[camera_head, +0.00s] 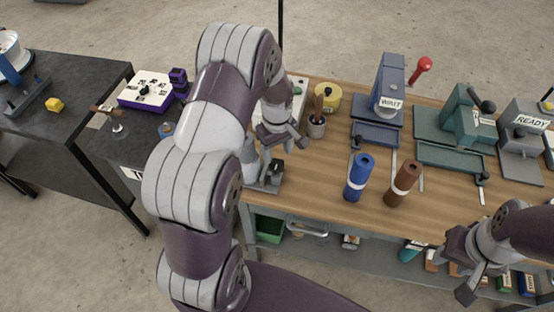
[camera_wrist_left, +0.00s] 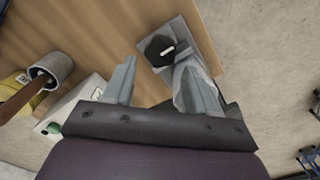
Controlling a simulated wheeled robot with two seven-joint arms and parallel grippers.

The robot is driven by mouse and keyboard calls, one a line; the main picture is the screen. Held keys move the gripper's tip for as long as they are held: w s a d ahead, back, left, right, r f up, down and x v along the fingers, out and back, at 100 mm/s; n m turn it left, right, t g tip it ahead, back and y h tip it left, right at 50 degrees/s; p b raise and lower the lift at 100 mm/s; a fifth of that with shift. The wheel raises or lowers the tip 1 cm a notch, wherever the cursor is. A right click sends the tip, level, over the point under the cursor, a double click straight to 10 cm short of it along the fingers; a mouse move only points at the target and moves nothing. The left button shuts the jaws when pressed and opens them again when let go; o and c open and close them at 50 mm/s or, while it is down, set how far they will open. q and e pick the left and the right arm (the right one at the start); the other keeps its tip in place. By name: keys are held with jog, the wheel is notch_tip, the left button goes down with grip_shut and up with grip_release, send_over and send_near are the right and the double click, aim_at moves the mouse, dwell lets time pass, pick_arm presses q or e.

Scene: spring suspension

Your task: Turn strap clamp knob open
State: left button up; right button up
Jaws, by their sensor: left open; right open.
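The strap clamp is a grey fixture (camera_head: 262,182) at the bench's left end, partly hidden behind my left arm in the head view. Its black knob (camera_head: 276,168) is on top. In the left wrist view the knob (camera_wrist_left: 159,49) is dark, many-sided and carries a white mark. It sits on a grey base plate (camera_wrist_left: 188,38), just beyond the fingertips. My left gripper (camera_head: 284,146) is open and empty, above and behind the clamp, apart from the knob as far as I can tell. My right gripper (camera_head: 459,266) is open and empty at the front right.
Blue (camera_head: 358,178) and brown (camera_head: 403,183) cylinders stand near the bench's front edge. A wooden-handled tool in a grey cup (camera_head: 317,127) and a yellow pot (camera_head: 327,97) are beside the left gripper. Grey (camera_head: 376,134) and green (camera_head: 450,157) fixtures stand further right.

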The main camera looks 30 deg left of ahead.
aim_at(277, 164)
pick_arm(q)
notch_tip(277, 164, up, 8)
jog(key=shift+f+b, duration=0.15)
jog(key=shift+b, duration=0.2)
